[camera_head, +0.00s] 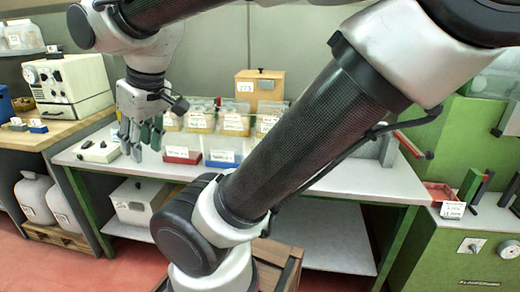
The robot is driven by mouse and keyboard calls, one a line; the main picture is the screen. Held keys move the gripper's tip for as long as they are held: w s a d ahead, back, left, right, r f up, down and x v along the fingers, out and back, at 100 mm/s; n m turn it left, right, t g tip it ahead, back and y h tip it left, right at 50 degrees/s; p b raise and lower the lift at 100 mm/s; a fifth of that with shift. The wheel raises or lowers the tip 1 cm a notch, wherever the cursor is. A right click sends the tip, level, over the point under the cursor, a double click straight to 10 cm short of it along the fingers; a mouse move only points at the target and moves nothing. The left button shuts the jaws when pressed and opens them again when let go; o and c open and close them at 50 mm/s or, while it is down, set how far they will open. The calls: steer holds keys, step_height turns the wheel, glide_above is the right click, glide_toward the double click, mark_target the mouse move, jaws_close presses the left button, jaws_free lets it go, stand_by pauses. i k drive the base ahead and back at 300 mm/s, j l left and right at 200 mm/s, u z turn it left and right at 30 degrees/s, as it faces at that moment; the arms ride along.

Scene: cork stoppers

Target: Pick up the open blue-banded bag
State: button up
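A bag with a blue band (222,158) stands on the white bench, at its front, right of a bag with a red band (182,155). A white label is on its front. Its right side is partly hidden by my arm, and I cannot clearly tell whether its top is open. My gripper (143,145) points down over the bench, left of both bands and apart from the blue-banded bag. Its green-tipped fingers look spread, with nothing seen between them.
Several bags with yellowish contents (198,122) stand behind in a row. A wooden box (260,86) is at the back. A small white device (97,151) lies left of my gripper. My arm crosses the view and hides the bench's middle.

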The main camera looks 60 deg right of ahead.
mark_target(223, 145)
steer(key=l+z, duration=0.15)
steer(key=z, duration=1.35)
